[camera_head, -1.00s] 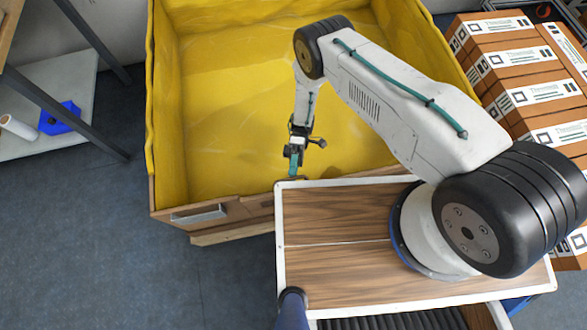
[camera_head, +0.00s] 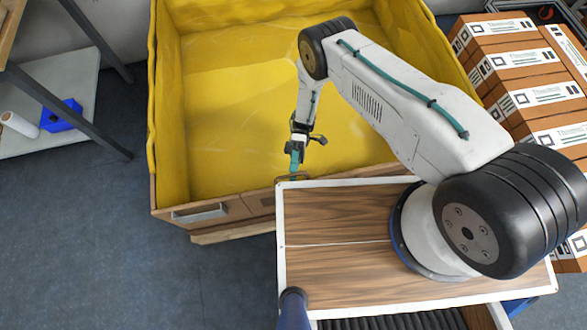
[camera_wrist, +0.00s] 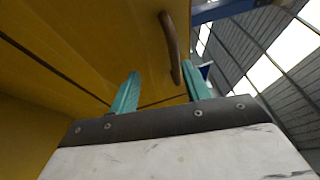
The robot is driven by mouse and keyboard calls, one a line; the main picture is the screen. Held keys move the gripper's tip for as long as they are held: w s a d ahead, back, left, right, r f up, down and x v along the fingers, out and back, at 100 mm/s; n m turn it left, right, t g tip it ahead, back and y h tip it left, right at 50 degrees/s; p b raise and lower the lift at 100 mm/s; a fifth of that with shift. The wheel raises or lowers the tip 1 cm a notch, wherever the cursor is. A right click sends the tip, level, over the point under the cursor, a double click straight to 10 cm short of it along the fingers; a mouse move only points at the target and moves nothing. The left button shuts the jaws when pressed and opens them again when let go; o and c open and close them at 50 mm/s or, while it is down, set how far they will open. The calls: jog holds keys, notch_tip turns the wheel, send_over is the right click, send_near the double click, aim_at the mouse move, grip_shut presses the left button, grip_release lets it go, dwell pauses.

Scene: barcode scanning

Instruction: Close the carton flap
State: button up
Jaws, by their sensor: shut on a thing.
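The large carton (camera_head: 154,190) is a brown box with a yellow lining, open at the top. Its front wall has brown panels; a pale handle (camera_head: 200,212) sits on the left panel. A second, dark handle (camera_head: 292,177) shows at the front rim, just beyond the wooden tabletop; it looks like the curved brown handle in the wrist view (camera_wrist: 171,45). My gripper (camera_head: 294,170) points down at this handle. In the wrist view its teal fingers (camera_wrist: 160,86) stand apart with the handle's end between them, so it appears shut on the handle. The tabletop hides the panel's lower part.
The white-edged wooden tabletop (camera_head: 330,265) under my arm lies close to the carton's front. Stacked labelled boxes (camera_head: 520,95) stand at the right. A grey shelf (camera_head: 85,95) with a white roll and blue item is at the left. Floor at lower left is clear.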

jog(key=r+v, duration=0.1)
jog(key=v, duration=0.5)
jog(key=shift+w+d+f, duration=0.15)
jog(key=shift+w+f, duration=0.05)
jog(key=shift+f, duration=0.35)
